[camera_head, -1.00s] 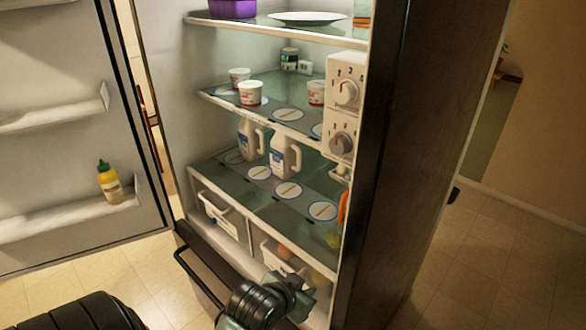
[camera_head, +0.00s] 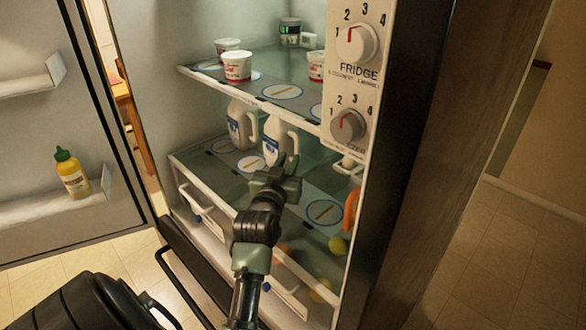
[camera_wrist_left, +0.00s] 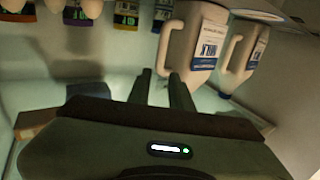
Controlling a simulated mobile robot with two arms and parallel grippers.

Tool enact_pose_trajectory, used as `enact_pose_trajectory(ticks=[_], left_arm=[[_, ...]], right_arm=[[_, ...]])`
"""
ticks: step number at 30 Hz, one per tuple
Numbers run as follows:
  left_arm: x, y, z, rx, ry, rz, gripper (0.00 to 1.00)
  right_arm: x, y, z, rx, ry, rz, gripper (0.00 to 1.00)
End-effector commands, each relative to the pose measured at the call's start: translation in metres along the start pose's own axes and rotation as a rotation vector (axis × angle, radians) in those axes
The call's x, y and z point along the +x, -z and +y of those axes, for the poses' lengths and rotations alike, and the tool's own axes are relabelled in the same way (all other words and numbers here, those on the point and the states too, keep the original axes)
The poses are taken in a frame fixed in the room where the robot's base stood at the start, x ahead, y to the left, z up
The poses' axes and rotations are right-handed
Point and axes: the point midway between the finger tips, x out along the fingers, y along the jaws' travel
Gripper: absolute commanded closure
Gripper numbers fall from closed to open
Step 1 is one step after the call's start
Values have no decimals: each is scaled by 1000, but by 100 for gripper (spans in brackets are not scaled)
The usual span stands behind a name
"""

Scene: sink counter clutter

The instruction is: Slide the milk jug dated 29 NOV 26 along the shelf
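Two white milk jugs with blue labels stand upright on the middle glass shelf (camera_head: 190,159): a left one (camera_head: 237,122) and a right one (camera_head: 270,148). Their dates are too small to read, so I cannot tell which says 29 NOV 26. My left gripper (camera_head: 283,172) is at the shelf's front, before the lower part of the right jug. In the left wrist view, its fingers (camera_wrist_left: 161,90) are apart with nothing between them. The nearer jug (camera_wrist_left: 188,45) is beside the right finger; contact is unclear. The other jug (camera_wrist_left: 240,52) is farther right. My right gripper is not in view.
The shelf above holds several white-and-red tubs (camera_head: 237,67). Round plates or mats (camera_head: 325,212) mark the jug shelf. A control panel (camera_head: 352,75) and fridge wall bound the right. The open door (camera_head: 35,150) holds a yellow bottle (camera_head: 72,174). Coloured-label containers (camera_wrist_left: 126,14) show in the left wrist view.

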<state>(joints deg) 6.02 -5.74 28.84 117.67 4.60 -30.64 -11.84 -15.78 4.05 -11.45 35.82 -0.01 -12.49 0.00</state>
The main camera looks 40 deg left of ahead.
Motion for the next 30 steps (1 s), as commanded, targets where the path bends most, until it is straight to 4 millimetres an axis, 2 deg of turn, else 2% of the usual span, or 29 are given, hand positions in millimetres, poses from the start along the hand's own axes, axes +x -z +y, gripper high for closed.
enact_pose_trajectory(ticks=[2, 6, 9, 17, 30], left_arm=[[0, -10, 0, 0, 1, 1, 79], [0, -10, 0, 0, 1, 2, 79], [0, -9, 0, 0, 0, 1, 79], [4, -9, 0, 0, 0, 1, 79], [65, -8, 0, 0, 0, 1, 79]], right_arm=[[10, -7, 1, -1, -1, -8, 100], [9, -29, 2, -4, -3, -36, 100], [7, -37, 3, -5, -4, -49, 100], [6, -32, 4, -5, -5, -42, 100], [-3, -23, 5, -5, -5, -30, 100]])
